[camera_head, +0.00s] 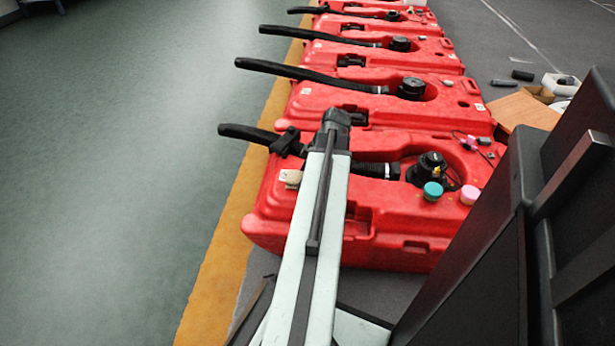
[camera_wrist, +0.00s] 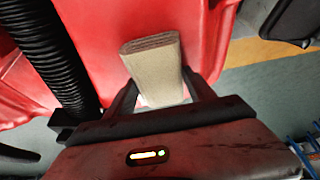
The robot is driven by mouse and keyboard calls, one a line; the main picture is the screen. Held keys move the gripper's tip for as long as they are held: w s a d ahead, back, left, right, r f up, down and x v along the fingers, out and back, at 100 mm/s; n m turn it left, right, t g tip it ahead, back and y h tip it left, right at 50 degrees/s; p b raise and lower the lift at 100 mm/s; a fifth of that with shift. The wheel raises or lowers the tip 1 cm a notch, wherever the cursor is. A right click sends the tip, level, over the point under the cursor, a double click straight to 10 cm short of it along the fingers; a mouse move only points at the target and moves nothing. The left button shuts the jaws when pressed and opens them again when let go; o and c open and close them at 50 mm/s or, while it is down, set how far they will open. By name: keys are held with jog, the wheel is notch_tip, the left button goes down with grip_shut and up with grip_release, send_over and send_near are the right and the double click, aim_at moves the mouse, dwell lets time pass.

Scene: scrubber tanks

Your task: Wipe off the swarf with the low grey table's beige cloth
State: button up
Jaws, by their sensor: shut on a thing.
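My gripper (camera_wrist: 160,88) is shut on a folded beige cloth (camera_wrist: 152,62) in the wrist view. The cloth stands out from between the two dark fingers, in front of a red tank surface (camera_wrist: 100,25). I cannot tell whether the cloth touches the red surface. I cannot make out any swarf or the low grey table.
Several red tanks with black hoses (camera_head: 305,76) stand in a row going back. A ribbed hose (camera_wrist: 50,55) runs close left of my gripper. Teal (camera_head: 433,191) and pink (camera_head: 470,194) caps sit on the nearest tank. The green floor (camera_head: 110,180) is clear.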

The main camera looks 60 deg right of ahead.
aim_at(279, 175)
jog(key=shift+w+a, duration=0.4)
jog(key=shift+w, duration=0.8)
jog(key=shift+w+a, duration=0.35)
jog(key=shift+w, duration=0.85)
jog(key=shift+w+a, duration=0.4)
jog(key=shift+w, duration=0.8)
jog(key=shift+w+d, duration=0.15)
jog(key=shift+d, duration=0.5)
jog(key=shift+w+d, duration=0.15)
jog(key=shift+d, duration=0.45)
jog(key=shift+s+d+f, duration=0.1)
jog(key=shift+s+d, duration=0.45)
jog(key=shift+s, duration=1.3)
jog(key=shift+s+d, duration=0.55)
jog(key=shift+s, duration=1.25)
jog(key=shift+s+d+f, duration=0.1)
jog(key=shift+s+d, duration=0.45)
jog(key=shift+s, duration=1.3)
jog(key=shift+r, duration=0.2)
jog(key=shift+w+a, duration=0.55)
jog(key=shift+w, duration=1.3)
jog(key=shift+w+a, duration=0.6)
jog(key=shift+w, duration=1.25)
jog(key=shift+w+a, duration=0.55)
jog(key=shift+w, duration=1.3)
jog(key=shift+r, duration=0.1)
notch_tip(279, 175, up, 6)
jog(key=p, duration=0.6)
